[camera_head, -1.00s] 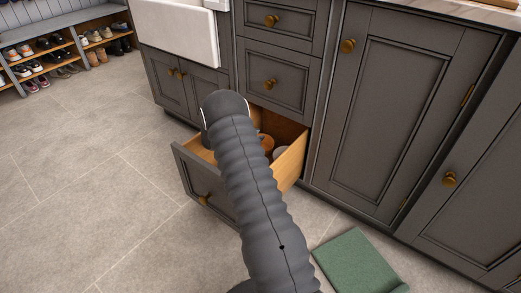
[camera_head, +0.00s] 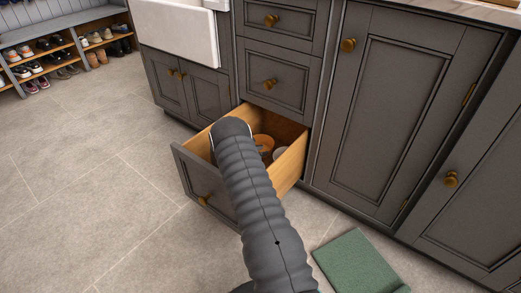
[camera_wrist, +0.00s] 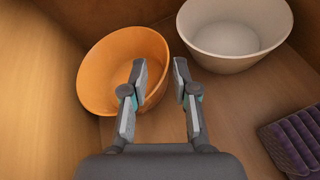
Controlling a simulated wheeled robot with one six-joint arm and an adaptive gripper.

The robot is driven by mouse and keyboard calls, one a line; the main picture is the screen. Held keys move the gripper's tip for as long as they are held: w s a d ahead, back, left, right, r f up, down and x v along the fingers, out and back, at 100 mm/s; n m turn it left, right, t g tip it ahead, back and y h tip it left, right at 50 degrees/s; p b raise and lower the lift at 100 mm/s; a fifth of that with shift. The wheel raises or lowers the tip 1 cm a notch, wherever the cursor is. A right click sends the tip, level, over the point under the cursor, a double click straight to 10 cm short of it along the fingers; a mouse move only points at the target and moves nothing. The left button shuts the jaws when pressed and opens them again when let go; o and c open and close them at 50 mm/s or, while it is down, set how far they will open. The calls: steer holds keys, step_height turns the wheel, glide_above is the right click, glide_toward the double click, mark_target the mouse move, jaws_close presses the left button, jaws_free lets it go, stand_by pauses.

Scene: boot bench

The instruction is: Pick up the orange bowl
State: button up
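In the wrist view the left finger overlaps the bowl's right rim and the right finger is over the gap between the orange bowl and a white bowl. I cannot tell whether the finger touches the rim. My arm hides the gripper in the head view.
The white bowl (camera_wrist: 232,35) stands just right of the orange bowl. A purple ribbed item (camera_wrist: 292,140) lies at the drawer's right. The wooden drawer (camera_head: 291,161) has walls close around the bowls. A green mat (camera_head: 358,262) lies on the floor.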

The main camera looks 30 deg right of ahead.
steer(key=x, duration=0.5)
steer(key=shift+d, duration=0.15)
steer(key=shift+c, duration=0.3)
jaws_close()
